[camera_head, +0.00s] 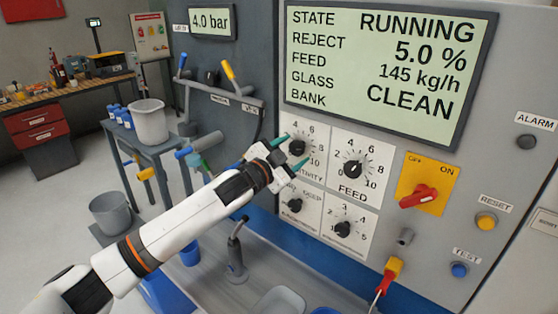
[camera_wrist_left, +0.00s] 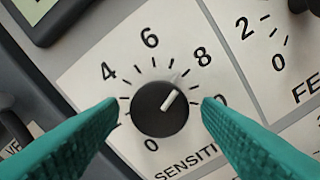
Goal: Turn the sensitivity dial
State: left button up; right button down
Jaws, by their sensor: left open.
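The sensitivity dial (camera_head: 297,147) is a black round knob on a white numbered plate, on the grey panel below the display. In the left wrist view the sensitivity dial (camera_wrist_left: 160,108) shows a white pointer line aimed to the upper right, near the 8. My left gripper (camera_head: 291,151) has teal fingers and is at the dial in the head view. In the left wrist view the fingers of my left gripper (camera_wrist_left: 159,112) are open, one on each side of the knob, with visible gaps to it. Part of the dial's label is hidden. My right gripper is not in view.
The feed dial (camera_head: 352,168) is just right, with two more dials below. A red switch on a yellow plate (camera_head: 427,184), a reset button (camera_head: 486,221) and a test button (camera_head: 460,270) are farther right. The display (camera_head: 384,68) is above. A red-yellow handled tool (camera_head: 386,282) stands low in front.

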pick_arm(q)
jog(key=b+v, duration=0.3)
jog(key=v, duration=0.8)
jog(key=shift+s+a, duration=0.15)
jog(key=shift+s, duration=0.05)
jog(key=shift+f, duration=0.1)
